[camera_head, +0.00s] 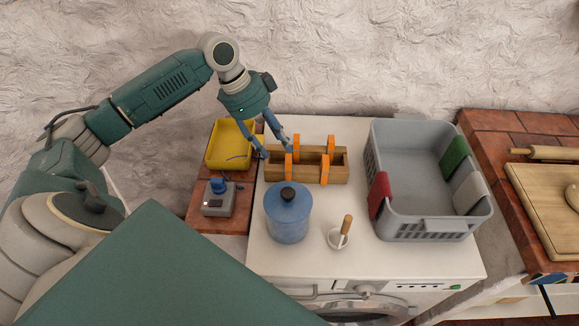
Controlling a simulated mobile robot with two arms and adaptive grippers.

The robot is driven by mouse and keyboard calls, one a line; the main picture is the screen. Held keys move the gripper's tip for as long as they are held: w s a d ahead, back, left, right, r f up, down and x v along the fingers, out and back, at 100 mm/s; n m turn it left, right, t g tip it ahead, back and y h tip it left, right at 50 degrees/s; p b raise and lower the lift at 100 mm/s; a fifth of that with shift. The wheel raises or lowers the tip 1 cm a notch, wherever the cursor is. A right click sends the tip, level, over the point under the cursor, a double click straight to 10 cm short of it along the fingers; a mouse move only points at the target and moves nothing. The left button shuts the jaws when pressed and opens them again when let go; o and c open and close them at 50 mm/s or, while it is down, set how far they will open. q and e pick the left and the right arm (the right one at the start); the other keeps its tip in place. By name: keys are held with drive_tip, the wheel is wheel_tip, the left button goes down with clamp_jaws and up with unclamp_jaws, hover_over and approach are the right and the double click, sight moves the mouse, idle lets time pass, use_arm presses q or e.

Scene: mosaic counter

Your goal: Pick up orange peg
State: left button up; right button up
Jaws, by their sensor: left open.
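Several orange pegs stand along the long sides of a wooden box (310,178) on the white machine top. At the far side are a left orange peg (296,142) and a right orange peg (331,143). At the near side are a left orange peg (289,168) and a right orange peg (325,168). My left gripper (277,151) is open and points down at the box's left end, close to the two left pegs. I cannot tell whether a finger touches the box or a peg. My right gripper is out of view.
A grey basket (415,150) holding cloths is on the right. A yellow tray (221,162) and grey device (214,205) are left.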

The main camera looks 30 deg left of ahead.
sight(287, 158)
use_arm(q)
drive_tip(key=shift+d+f, duration=0.25)
drive_tip(key=shift+f, duration=0.35)
drive_tip(key=x, duration=0.1)
drive_tip(key=p+x, duration=0.1)
drive_tip(key=x, duration=0.1)
drive_tip(key=p+x, duration=0.1)
drive_tip(key=shift+w+d+f, duration=0.1)
drive_tip(key=shift+w+d, duration=0.2)
drive_tip(key=shift+d, duration=0.05)
drive_tip(key=shift+d+f, duration=0.1)
drive_tip(key=shift+f, duration=0.3)
